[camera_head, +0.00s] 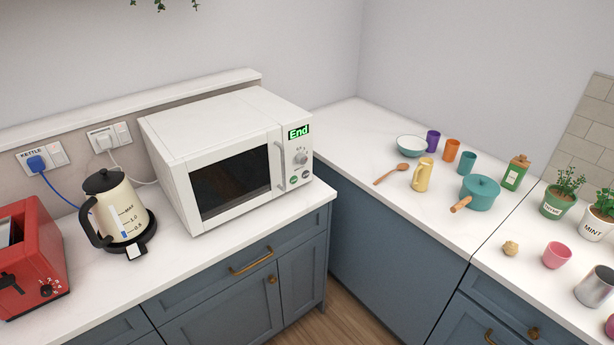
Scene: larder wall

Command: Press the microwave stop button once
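A white microwave (205,135) stands on the left counter near the corner, its door closed. Its display (298,132) reads "End" in green. A dial (300,158) sits below the display. Two small round buttons are at the bottom of the control panel: a green one (293,180) on the left and a dark one (306,175) on the right. Their labels are too small to read, so I cannot tell from lettering which is stop. Neither of my grippers shows in the head view.
A cream kettle (122,205) and a red toaster (35,255) stand left of the microwave. The right counter holds a bowl (411,146), cups, a teal pot (481,193) and potted herbs. Bare counter (235,240) lies in front of the microwave.

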